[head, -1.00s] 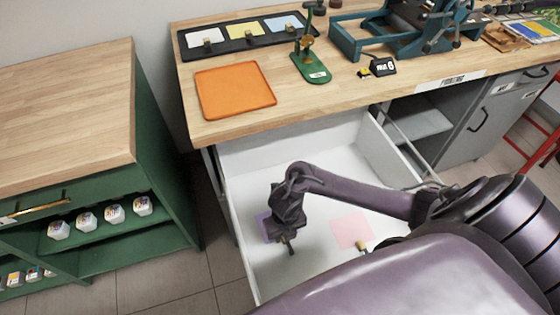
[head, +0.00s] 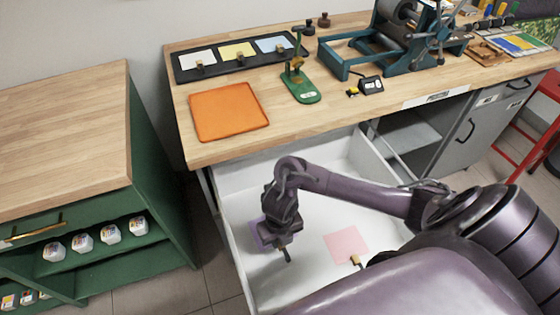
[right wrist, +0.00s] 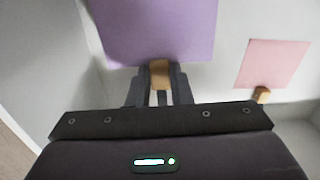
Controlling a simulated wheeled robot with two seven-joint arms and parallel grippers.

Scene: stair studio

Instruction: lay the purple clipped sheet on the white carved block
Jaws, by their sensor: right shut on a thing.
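The purple sheet (right wrist: 155,30) stretches ahead of my right gripper (right wrist: 160,84) in the right wrist view, with a wooden clip (right wrist: 160,73) at its near edge. The gripper is shut on that clip. In the head view the right gripper (head: 285,252) is inside the open white drawer, and only a sliver of the purple sheet (head: 257,236) shows beside it. I cannot tell whether the sheet touches the drawer floor. A flat white piece (head: 198,57) lies in the black tray on the bench; no carving can be made out on it. My left gripper is not in view.
A pink sheet (head: 345,243) with a clip lies in the drawer (head: 315,215). The black tray (head: 240,62) also holds yellow and blue pieces. An orange tray (head: 228,110), a green stand (head: 302,90) and a blue press (head: 360,50) stand on the bench. A green cabinet stands left.

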